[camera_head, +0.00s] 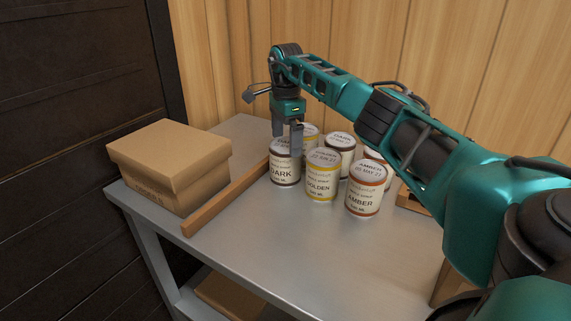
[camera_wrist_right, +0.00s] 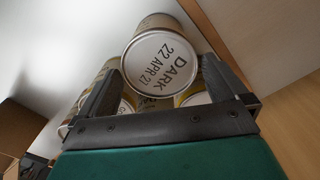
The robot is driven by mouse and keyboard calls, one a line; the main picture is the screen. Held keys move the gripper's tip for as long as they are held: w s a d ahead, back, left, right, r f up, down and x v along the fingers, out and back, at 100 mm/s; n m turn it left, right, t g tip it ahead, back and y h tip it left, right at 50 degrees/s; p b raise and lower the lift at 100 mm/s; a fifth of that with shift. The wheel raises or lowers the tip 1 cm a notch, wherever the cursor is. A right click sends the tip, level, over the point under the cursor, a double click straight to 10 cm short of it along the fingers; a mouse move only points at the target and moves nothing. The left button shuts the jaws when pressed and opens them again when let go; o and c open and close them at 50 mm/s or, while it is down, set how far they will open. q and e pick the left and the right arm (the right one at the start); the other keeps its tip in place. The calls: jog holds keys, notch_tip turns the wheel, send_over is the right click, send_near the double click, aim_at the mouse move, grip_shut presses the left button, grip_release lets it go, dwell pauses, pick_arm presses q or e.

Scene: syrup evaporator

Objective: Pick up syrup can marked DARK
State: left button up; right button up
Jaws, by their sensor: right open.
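The syrup can marked DARK (camera_head: 284,172) stands upright at the left front of a group of cans on the metal table. My right gripper (camera_head: 287,138) is open and points down at its lid. In the right wrist view the lid (camera_wrist_right: 162,63) reads DARK 22 APR 21 and sits between the two open fingers (camera_wrist_right: 163,78). I cannot tell if a finger touches the can. A second can marked DARK (camera_head: 341,151) stands behind, partly hidden. My left gripper is not in view.
A GOLDEN can (camera_head: 322,184) and an AMBER can (camera_head: 364,196) stand to the right, with more cans behind. A wooden strip (camera_head: 222,204) runs left of the DARK can, beside a cardboard box (camera_head: 172,165). The front of the table (camera_head: 300,245) is clear.

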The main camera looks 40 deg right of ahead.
aim_at(286, 155)
notch_tip(286, 155, down, 5)
jog(key=shift+a+f+b, duration=0.1)
jog(key=shift+f+b, duration=0.05)
jog(key=shift+b, duration=0.25)
jog(key=c, duration=1.4)
jog(key=shift+r, duration=0.25)
